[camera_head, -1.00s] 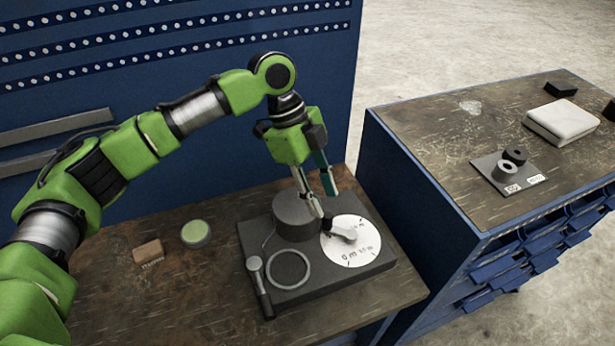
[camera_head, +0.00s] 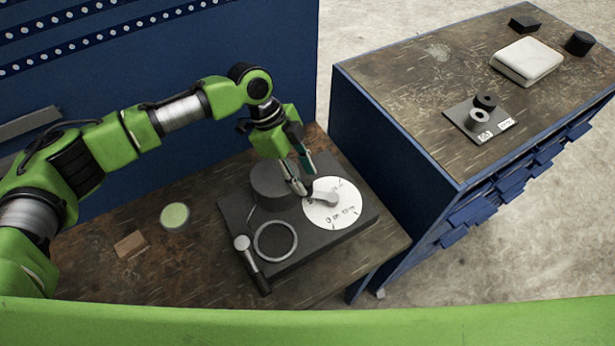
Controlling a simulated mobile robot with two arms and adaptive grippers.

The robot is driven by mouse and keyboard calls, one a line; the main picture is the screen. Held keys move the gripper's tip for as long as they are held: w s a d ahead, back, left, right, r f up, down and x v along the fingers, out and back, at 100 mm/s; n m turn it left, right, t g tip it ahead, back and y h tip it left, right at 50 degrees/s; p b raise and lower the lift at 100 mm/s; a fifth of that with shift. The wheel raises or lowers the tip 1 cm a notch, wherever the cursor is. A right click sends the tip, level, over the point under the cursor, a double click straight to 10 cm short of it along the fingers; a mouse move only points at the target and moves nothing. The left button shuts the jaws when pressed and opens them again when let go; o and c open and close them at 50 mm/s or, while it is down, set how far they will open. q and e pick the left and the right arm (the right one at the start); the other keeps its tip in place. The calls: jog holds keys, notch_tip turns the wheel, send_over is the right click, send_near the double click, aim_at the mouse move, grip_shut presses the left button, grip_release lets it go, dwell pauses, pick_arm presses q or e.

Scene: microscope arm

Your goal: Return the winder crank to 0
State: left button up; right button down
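The winder crank (camera_head: 325,198) is a short light grey arm on a white round dial (camera_head: 345,212) at the right of a dark base plate (camera_head: 353,233). The dial has small printed marks; a 0 shows near its lower left edge. The crank lies across the upper part of the dial, its left end towards my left gripper. My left gripper (camera_head: 306,181) points down at that left end, by a small dark knob. Its fingers look apart; whether they touch the knob is unclear. My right gripper is out of view.
On the plate stand a dark cylinder (camera_head: 272,182), a ring (camera_head: 275,226) and a lever with a round grey knob (camera_head: 242,243). A green disc (camera_head: 175,216) and a brown block (camera_head: 130,244) lie left on the bench. A blue cabinet (camera_head: 400,165) stands right.

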aim_at(306, 181)
pick_arm(q)
jog(key=shift+x, duration=1.5)
grip_shut()
